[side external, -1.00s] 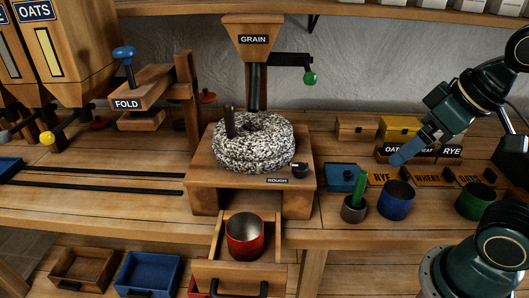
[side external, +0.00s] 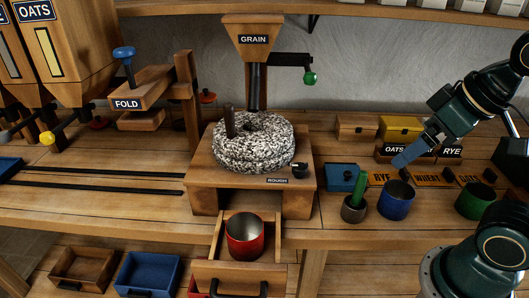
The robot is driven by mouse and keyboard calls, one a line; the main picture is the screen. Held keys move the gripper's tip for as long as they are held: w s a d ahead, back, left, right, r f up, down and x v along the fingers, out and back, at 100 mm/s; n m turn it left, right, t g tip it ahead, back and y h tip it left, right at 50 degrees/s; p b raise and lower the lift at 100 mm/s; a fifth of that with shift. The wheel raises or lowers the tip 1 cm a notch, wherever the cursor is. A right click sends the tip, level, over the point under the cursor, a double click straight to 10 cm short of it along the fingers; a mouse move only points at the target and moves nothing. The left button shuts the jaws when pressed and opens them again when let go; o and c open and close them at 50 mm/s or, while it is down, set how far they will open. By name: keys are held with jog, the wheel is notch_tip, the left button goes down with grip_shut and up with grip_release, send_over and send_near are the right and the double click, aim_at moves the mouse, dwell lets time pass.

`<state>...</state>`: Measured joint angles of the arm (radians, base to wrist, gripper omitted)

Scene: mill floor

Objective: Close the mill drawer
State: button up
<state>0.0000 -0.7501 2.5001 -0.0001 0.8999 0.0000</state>
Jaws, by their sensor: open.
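The mill drawer (side external: 238,273) is pulled out from under the mill base (side external: 206,180). It is wooden with a dark handle (side external: 237,288) on its front. A red metal cup (side external: 245,240) stands upright inside it. The speckled millstones (side external: 254,142) sit on the base above. My gripper (side external: 402,160) is at the right, pointing down and left near the blue cup and the labelled blocks, well apart from the drawer. It is open, and I see nothing held in it. The gap between its fingers is hard to see from this angle.
A blue cup (side external: 396,200), a green cup (side external: 474,202) and a dark pot (side external: 354,209) with a green handle stand on the bench right of the mill. A grain hopper (side external: 253,42) with a crank rises behind the stones. Trays (side external: 148,272) lie lower left.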

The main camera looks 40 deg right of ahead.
jog(key=shift+w, duration=0.1)
jog(key=c, duration=0.7)
jog(key=shift+w+a+r+n, duration=0.25)
jog(key=shift+w+r+n, duration=0.05)
jog(key=shift+w+n, duration=0.25)
jog(key=c, duration=0.7)
jog(key=shift+w+a+r+n+g, duration=0.15)
jog(key=shift+w+a+r+n, duration=0.15)
jog(key=shift+w+n, duration=0.25)
jog(key=shift+w+a+r+n+g, duration=0.15)
jog(key=shift+w+a+n, duration=0.1)
jog(key=shift+w+n, duration=0.25)
grip_shut()
jog(key=w+a+f+n+g, duration=0.1)
jog(key=w+a+n, duration=0.5)
jog(key=a, duration=0.2)
jog(key=w+a+n+g, duration=0.1)
jog(key=w+a+n, duration=0.55)
jog(key=a, duration=0.25)
jog(key=s+a+f+n, duration=0.1)
jog(key=a+f+n, duration=0.2)
jog(key=a, duration=0.4)
jog(key=s+a+f+n+h, duration=0.1)
jog(key=a+f+n, duration=0.3)
jog(key=a+f, duration=0.2)
jog(key=s+a+f+n+g+h, duration=0.1)
jog(key=a+f+n, duration=0.3)
jog(key=a, duration=0.6)
jog(key=shift+s+a+f, duration=0.2)
jog(key=shift+s+f, duration=0.1)
